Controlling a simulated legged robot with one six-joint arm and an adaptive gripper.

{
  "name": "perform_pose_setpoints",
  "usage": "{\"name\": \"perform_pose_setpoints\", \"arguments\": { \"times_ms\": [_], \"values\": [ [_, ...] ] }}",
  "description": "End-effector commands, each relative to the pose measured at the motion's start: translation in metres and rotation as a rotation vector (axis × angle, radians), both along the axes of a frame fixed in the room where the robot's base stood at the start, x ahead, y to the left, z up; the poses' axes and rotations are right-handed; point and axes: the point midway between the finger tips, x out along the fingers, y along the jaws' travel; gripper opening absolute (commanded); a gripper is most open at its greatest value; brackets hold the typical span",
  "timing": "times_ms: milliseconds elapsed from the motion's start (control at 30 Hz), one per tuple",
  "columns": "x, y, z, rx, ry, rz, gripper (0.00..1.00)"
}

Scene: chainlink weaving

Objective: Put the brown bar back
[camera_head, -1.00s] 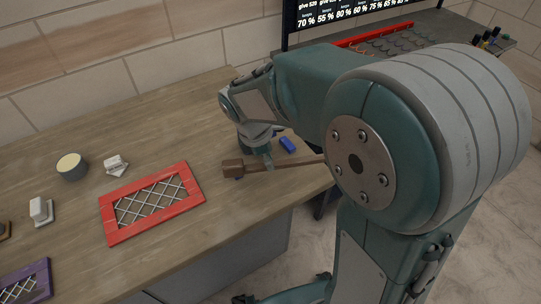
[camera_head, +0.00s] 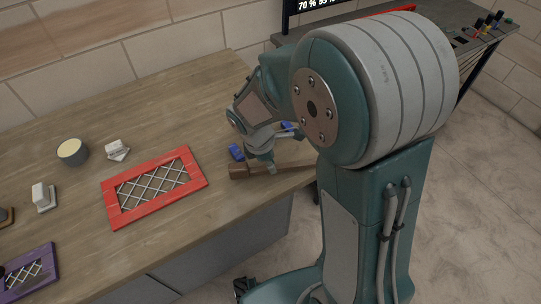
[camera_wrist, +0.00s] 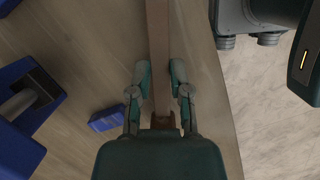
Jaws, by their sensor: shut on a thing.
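The brown bar (camera_head: 240,172) lies level at or just above the right end of the wooden table (camera_head: 90,120). It has a thicker block at its left end. My gripper (camera_head: 268,163) is shut on the brown bar from above. In the wrist view the bar (camera_wrist: 158,45) runs between the two fingers (camera_wrist: 158,85), with a darker end near the palm. Whether the bar touches the table cannot be told.
A small blue block (camera_head: 236,152) sits close behind the bar; another blue piece (camera_head: 287,126) is partly hidden by my arm. A red mesh frame (camera_head: 190,160) lies left. A round pot (camera_head: 72,151), white pieces (camera_head: 117,150) and a purple frame (camera_head: 30,280) are farther left.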

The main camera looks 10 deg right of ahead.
Motion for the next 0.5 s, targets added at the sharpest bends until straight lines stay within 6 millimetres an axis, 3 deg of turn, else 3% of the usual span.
{"name": "perform_pose_setpoints", "arguments": {
  "times_ms": [500],
  "values": [
    [0.0002, 0.0005, -0.0104, 0.0, -0.001, -0.001, 0.0]
  ]
}}
